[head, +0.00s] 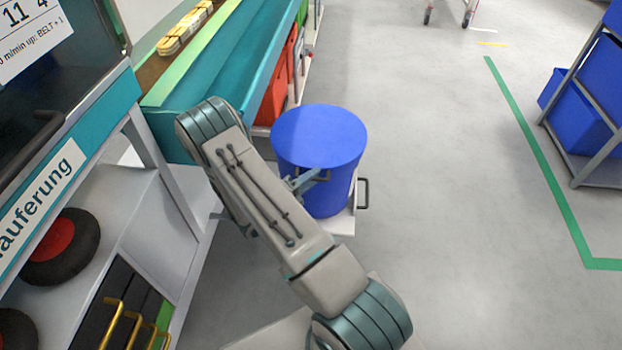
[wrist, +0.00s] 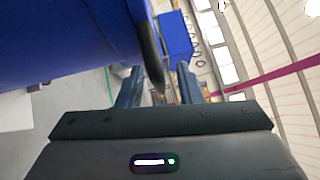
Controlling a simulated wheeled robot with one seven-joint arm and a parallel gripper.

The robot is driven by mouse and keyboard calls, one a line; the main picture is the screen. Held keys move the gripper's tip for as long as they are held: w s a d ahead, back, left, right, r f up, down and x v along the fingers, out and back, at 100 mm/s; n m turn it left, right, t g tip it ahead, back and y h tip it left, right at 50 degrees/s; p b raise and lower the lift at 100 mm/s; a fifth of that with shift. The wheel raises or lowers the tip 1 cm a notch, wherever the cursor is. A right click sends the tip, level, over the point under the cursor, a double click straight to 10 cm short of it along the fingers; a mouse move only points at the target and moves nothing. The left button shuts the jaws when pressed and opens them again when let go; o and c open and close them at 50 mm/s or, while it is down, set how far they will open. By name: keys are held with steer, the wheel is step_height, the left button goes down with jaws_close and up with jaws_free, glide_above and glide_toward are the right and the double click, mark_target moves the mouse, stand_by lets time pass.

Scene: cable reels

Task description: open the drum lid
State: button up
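The blue drum (head: 318,193) stands upright beyond my arm, with its round blue lid (head: 320,133) lying flat on top, seemingly closed. My gripper (head: 310,180) is at the drum's near side, below the lid's edge, partly hidden by my arm. In the wrist view, my gripper (wrist: 160,76) shows two fingers spread apart. A dark curved handle (wrist: 151,55) at the edge of the blue surface reaches down between them, closer to the left finger. I cannot tell whether it touches a finger.
A teal-sided conveyor (head: 215,75) runs behind the drum on the left. A shelf rack (head: 165,215) with wheels stands at the near left. A dark bar handle (head: 363,193) sticks out right of the drum. Blue crates (head: 577,118) stand far right. The grey floor (head: 460,200) between is clear.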

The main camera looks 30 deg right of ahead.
jaws_close()
step_height(320, 180, up, 14)
steer(key=w+d+n+y+p, duration=0.1)
steer(key=w+n+y+p, duration=0.1)
steer(key=p, duration=1.2)
steer(key=shift+w+d+f, duration=0.2)
steer(key=shift+d, duration=0.1)
jaws_free()
steer(key=shift+f, duration=0.1)
